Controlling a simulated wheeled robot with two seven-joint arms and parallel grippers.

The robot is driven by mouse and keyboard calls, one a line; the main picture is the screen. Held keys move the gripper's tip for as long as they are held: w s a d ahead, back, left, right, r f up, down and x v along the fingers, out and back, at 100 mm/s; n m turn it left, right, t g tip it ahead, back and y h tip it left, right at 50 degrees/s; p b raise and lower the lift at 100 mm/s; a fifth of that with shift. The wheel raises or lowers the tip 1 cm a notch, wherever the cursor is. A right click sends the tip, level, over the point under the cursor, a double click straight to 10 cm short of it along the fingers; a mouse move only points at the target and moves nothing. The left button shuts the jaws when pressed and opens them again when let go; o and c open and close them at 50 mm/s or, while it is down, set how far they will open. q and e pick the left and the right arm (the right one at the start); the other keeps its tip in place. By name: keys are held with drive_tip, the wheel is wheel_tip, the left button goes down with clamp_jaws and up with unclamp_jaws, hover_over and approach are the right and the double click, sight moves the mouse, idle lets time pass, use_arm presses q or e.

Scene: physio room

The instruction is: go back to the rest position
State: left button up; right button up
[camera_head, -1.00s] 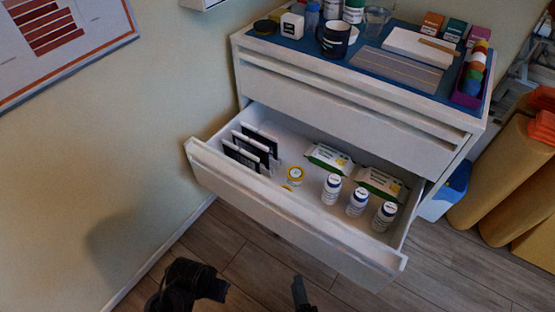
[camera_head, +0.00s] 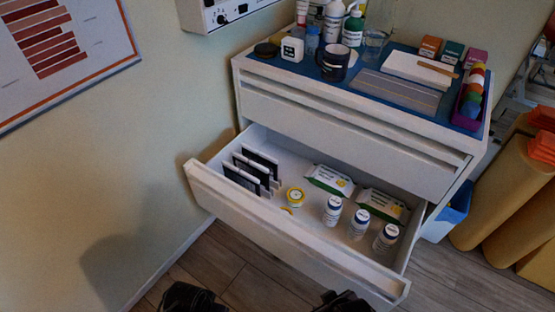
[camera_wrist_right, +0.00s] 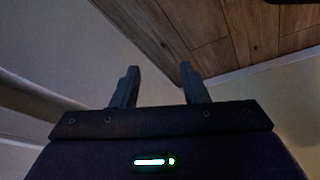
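My left gripper (camera_head: 188,298) shows only as a dark shape at the bottom edge of the head view, with its fingers cut off. A dark part of my right arm (camera_head: 343,302) shows at the bottom edge, below the open drawer. In the right wrist view my right gripper (camera_wrist_right: 157,84) has its two fingers apart with nothing between them. Beyond them are a pale surface and wooden floor. The drawer (camera_head: 290,237) of the white cabinet stands open, and both arms are outside it.
The drawer holds dark upright packs (camera_head: 250,168), white bottles (camera_head: 359,224), green-white packets (camera_head: 330,180) and a yellow-white roll (camera_head: 295,197). The blue cabinet top (camera_head: 300,73) bears bottles, a dark mug (camera_head: 335,62) and boxes. Orange rolls (camera_head: 505,200) stand at right. A wall is at left.

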drive_tip(key=s+d+r+m+g, duration=0.2)
drive_tip(key=s+d+r+g, duration=0.1)
use_arm(q)
drive_tip(key=s+a+f+p, duration=0.2)
drive_tip(key=s+f+p, duration=0.4)
drive_tip(key=f+p, duration=0.35)
use_arm(e)
drive_tip(key=s+d+f+m+h, duration=0.1)
drive_tip(key=s+d+f, duration=0.2)
drive_tip(key=s+f, duration=0.45)
use_arm(q)
drive_tip(key=s+a+f+p, duration=0.1)
drive_tip(key=s+a+p, duration=0.1)
drive_tip(key=s+p, duration=0.2)
drive_tip(key=s+a+f+p, duration=0.2)
drive_tip(key=s+p, duration=0.2)
drive_tip(key=s, duration=0.4)
drive_tip(key=shift+a+f+n, duration=0.2)
drive_tip(key=shift+n, duration=0.1)
use_arm(e)
drive_tip(key=s+d+f, duration=0.4)
drive_tip(key=s+f, duration=0.1)
drive_tip(key=s, duration=0.5)
drive_tip(key=shift+s+f, duration=0.25)
